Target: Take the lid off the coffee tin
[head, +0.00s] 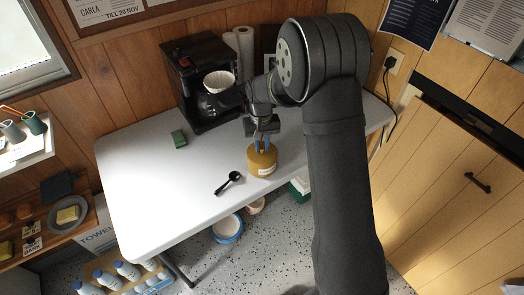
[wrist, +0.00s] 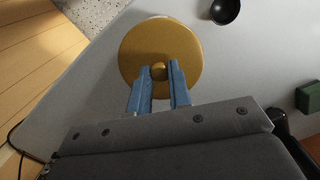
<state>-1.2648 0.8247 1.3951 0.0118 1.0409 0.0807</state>
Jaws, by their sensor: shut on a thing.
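The coffee tin (head: 262,165) is a mustard-yellow cylinder with a pale label, upright on the white table near its front edge. Its round gold lid (wrist: 150,45) shows from above in the wrist view, with a small knob (wrist: 158,71) at its middle. My gripper (head: 262,145) is directly above the tin, pointing down. In the wrist view its two blue fingers (wrist: 159,74) are shut on the knob, one on each side. The lid appears to sit on the tin; no gap shows between them.
A black scoop (head: 229,183) lies left of the tin on the white table (head: 140,180). A green sponge-like block (head: 179,138) lies further back. A black coffee machine (head: 200,85) with a white filter cup stands at the back. The table's left half is clear.

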